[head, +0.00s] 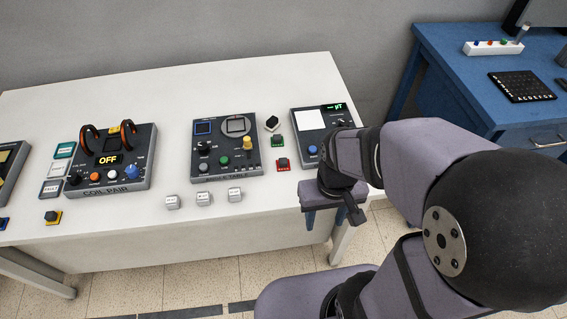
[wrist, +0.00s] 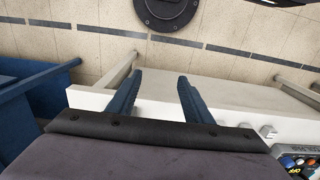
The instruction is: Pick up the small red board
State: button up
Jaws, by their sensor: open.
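The small red board (head: 283,164), with a dark block on top, lies flat on the white table in the head view. It sits between the middle dark panel and the right dark panel, just in front of a small green board (head: 277,141). My gripper (head: 322,213) is at the table's front edge, to the right of and nearer than the red board, apart from it. In the wrist view my gripper (wrist: 158,85) shows two blue fingers spread apart with nothing between them. I cannot make out the red board in the wrist view.
The middle panel (head: 227,172) has knobs; the right panel (head: 312,149) is partly behind my arm. Several small white blocks (head: 204,198) line the white table's (head: 130,235) front. A coil device (head: 110,190) stands left. A blue desk (head: 455,65) is at right.

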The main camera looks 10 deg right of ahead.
jog(key=shift+o, duration=0.2)
jog(key=shift+o, duration=0.9)
